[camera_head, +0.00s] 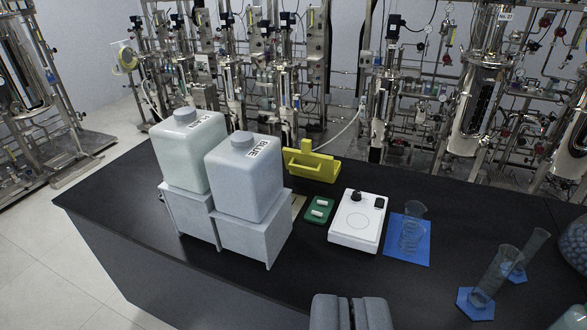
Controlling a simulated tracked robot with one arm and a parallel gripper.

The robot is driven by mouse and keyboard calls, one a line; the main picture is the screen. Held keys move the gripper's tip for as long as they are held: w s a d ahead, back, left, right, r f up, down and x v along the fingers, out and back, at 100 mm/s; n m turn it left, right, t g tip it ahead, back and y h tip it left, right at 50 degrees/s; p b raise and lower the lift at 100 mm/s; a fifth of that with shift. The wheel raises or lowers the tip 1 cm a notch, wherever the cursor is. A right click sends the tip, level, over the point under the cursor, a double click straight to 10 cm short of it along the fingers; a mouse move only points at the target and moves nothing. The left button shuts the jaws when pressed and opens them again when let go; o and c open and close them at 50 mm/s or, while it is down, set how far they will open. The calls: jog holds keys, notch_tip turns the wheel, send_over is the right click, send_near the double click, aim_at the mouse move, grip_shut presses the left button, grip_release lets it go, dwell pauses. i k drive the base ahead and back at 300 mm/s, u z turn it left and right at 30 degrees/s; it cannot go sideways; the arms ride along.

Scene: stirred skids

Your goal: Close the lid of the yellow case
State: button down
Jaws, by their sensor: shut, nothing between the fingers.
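The yellow case (313,168) stands on the black bench, in the middle of the view, behind and to the right of the BLUE container. A yellow upright part rises at its back, which looks like the raised lid; it is too small to make out fully. The left end of the case is close to the container's edge in the picture. My gripper (351,312) shows at the bottom edge, its two grey fingers shut and empty. It is far in front of the case and apart from it.
A green tray (318,210), white stirrer (358,222) and blue mat (408,240) with a flask lie in front. Glass cylinders (492,280) stand right. Bench front centre is clear.

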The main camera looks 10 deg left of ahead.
aim_at(317, 164)
jog(key=u, duration=0.15)
jog(key=i, duration=1)
jog(key=z, duration=0.1)
